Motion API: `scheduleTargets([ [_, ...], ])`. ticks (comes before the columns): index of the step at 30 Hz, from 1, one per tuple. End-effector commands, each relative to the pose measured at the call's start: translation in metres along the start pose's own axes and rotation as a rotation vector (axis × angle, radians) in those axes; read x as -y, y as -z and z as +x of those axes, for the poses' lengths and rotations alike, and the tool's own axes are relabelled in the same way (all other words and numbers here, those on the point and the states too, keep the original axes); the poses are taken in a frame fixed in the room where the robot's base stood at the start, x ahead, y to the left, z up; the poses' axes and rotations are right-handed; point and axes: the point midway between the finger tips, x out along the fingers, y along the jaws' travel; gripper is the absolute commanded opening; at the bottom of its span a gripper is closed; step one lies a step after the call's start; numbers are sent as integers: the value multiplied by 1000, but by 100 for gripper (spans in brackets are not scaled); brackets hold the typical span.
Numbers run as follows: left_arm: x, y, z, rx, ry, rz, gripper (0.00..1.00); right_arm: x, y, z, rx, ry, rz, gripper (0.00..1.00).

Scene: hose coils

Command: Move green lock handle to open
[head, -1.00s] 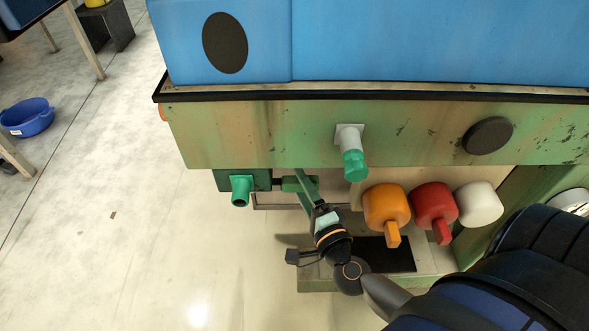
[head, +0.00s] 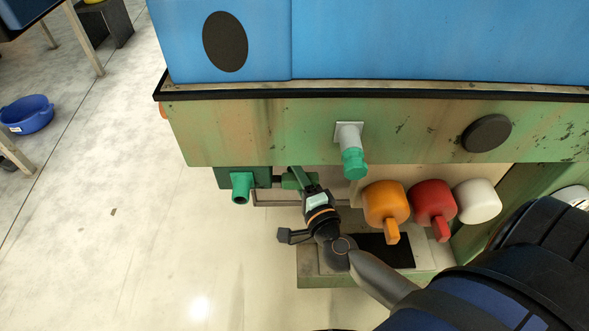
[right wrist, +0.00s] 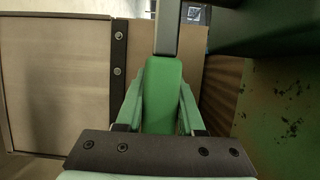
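The green lock handle (right wrist: 163,95) is a flat green bar running away from my right gripper in the right wrist view. It also shows as a short slanted green bar (head: 299,179) below the machine panel in the head view. My right gripper (head: 307,188) is at its lower end. In the right wrist view its two pale green fingers (right wrist: 164,88) flank the bar with little or no visible gap; whether they press on it I cannot tell. My left gripper is not in view.
A green nozzle (head: 241,187) is left of the handle; a green-tipped spout (head: 353,162) is right of it. Orange (head: 385,203), red (head: 433,203) and white (head: 478,201) knobs are further right. Open floor lies left; a blue tub (head: 27,115) stands there.

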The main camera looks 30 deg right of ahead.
Motion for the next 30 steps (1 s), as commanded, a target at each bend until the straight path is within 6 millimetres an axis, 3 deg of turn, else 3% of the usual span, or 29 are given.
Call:
scheduleTargets([
  [1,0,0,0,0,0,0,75,0,0,0,0,0,0,27],
  [9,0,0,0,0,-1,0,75,0,0,0,0,0,0,0],
  [30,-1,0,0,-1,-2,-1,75,0,0,0,0,-1,0,0],
])
